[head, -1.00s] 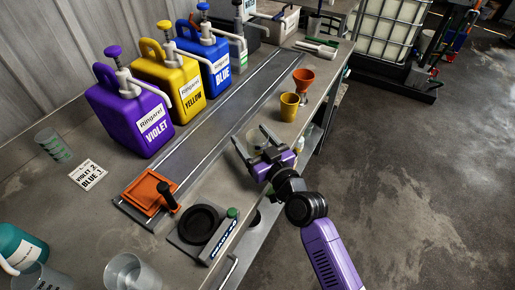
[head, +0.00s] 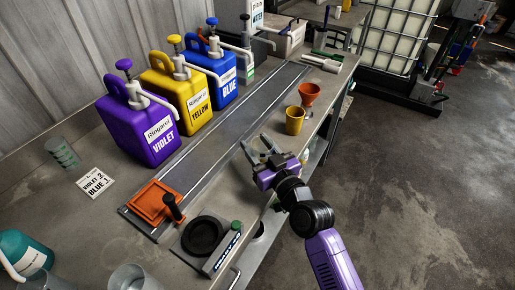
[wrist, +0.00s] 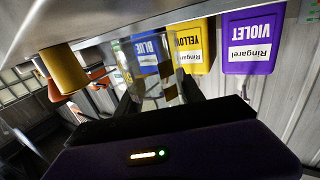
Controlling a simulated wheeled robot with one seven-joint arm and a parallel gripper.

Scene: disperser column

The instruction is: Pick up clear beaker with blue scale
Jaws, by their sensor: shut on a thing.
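My gripper (head: 258,147) is over the near edge of the bench, just left of and below the yellow cup in the head view. Its two fingers are spread around a clear beaker (wrist: 150,60), which shows between them in the wrist view. The beaker is see-through, with the blue and yellow jugs visible behind it. In the head view the held beaker is too faint to make out well. Other clear beakers stand at the left (head: 62,152) and at the bottom (head: 132,279) of the head view.
Violet (head: 140,130), yellow (head: 178,98) and blue (head: 210,68) pump jugs line the back. A scale (head: 205,237) and an orange tray (head: 153,198) lie at the near side.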

